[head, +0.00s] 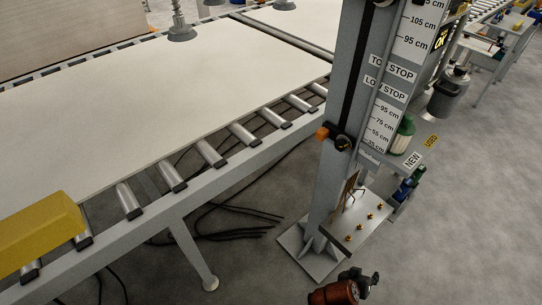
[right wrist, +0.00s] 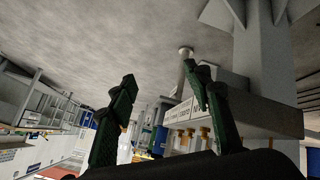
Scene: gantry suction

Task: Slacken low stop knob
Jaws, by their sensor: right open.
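A grey column (head: 338,85) carries cm scales and the labels TOP STOP and LOW STOP (head: 384,89). Another dark fitting (head: 382,2) is cut off at the top edge. My right gripper (head: 372,279) is low at the bottom of the head view, well below the knob and apart from it. In the right wrist view its two dark fingers (right wrist: 160,85) are spread with nothing between them. The left gripper is not in view.
A roller conveyor (head: 212,152) with a pale sheet lies left of the column. A yellow block (head: 40,236) is at lower left. A small shelf (head: 360,218) with brass pegs juts from the column above my right gripper; it also shows in the right wrist view (right wrist: 270,115). Cables lie below.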

